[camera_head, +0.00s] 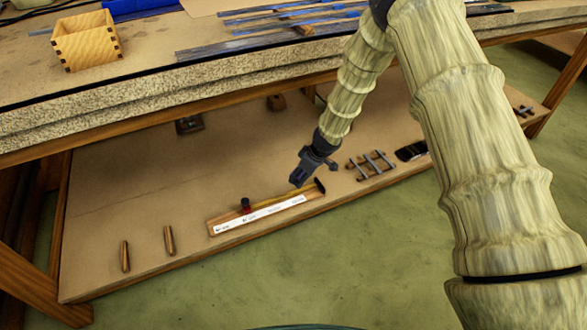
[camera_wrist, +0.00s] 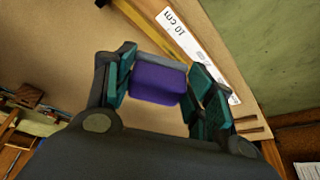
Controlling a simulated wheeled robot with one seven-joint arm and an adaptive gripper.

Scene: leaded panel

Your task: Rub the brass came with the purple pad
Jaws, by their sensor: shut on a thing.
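My gripper (camera_head: 304,178) is over the lower shelf, near the right end of a long strip. In the wrist view my gripper (camera_wrist: 160,90) is shut on the purple pad (camera_wrist: 158,84), a block with a grey top edge held between the green-faced fingers. The pad cannot be made out in the head view. A thin yellow, brass-coloured strip (camera_wrist: 128,15), which looks like the brass came, runs behind the fingers in the wrist view. In the head view a yellowish strip (camera_head: 284,197) lies along a white scale. I cannot tell whether the pad touches it.
The white scale (camera_head: 258,214) lies along the shelf's front, with a small dark and red knob (camera_head: 246,205) beside it. Two wooden pegs (camera_head: 168,240) stand left, a metal rack (camera_head: 371,165) right. The workbench (camera_head: 150,95) overhangs the shelf. A wooden box (camera_head: 87,42) sits on top.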

